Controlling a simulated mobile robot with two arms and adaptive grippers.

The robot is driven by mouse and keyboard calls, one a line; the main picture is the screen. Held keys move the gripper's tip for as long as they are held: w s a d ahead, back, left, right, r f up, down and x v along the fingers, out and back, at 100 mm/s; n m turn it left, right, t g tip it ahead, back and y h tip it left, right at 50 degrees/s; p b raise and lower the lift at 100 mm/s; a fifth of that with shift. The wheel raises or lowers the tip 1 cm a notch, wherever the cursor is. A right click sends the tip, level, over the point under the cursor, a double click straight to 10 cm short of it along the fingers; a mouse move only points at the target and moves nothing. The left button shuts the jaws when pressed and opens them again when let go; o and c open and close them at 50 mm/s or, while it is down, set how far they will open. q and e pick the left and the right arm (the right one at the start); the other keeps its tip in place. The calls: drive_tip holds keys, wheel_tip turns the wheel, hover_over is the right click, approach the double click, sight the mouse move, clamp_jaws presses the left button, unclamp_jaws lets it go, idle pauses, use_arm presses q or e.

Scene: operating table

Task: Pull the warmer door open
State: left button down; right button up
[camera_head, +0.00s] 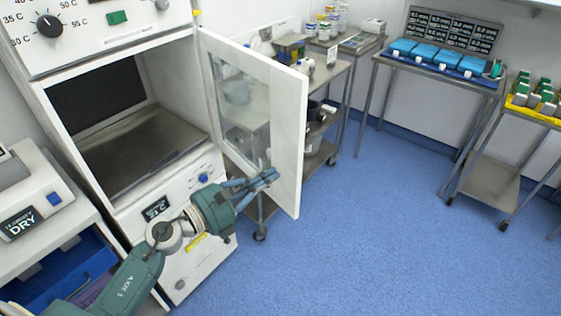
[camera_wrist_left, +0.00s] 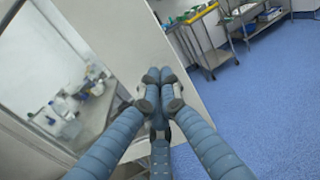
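The warmer (camera_head: 58,80) is a white cabinet at the left in the head view. Its white-framed door with a glass pane (camera_head: 288,130) is swung wide open on the right side, and the grey, empty-looking interior (camera_head: 130,140) shows. My left gripper (camera_head: 270,176) is at the inner face of the door, near its lower free corner. In the left wrist view, its blue fingers (camera_wrist_left: 158,76) come together at the tips, in front of the door frame (camera_wrist_left: 110,35); I see nothing held between them. Whether the tips touch the door is unclear. My right gripper is not in view.
A steel cart (camera_head: 335,75) with bottles and containers stands behind the door. Tables with blue trays (camera_head: 430,58) and a yellow rack (camera_head: 535,112) are at the right. A DRY unit (camera_head: 28,205) is at the left. The blue floor (camera_head: 370,235) right of the door is clear.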

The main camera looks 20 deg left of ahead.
sight(290, 164)
use_arm(q)
drive_tip(key=p+x, duration=0.1)
drive_tip(key=x, duration=0.2)
drive_tip(key=shift+w+d+r, duration=0.1)
drive_tip(key=shift+w+d, duration=0.1)
drive_tip(key=shift+w, duration=0.1)
drive_tip(key=shift+w+d, duration=0.15)
drive_tip(key=shift+w, duration=0.15)
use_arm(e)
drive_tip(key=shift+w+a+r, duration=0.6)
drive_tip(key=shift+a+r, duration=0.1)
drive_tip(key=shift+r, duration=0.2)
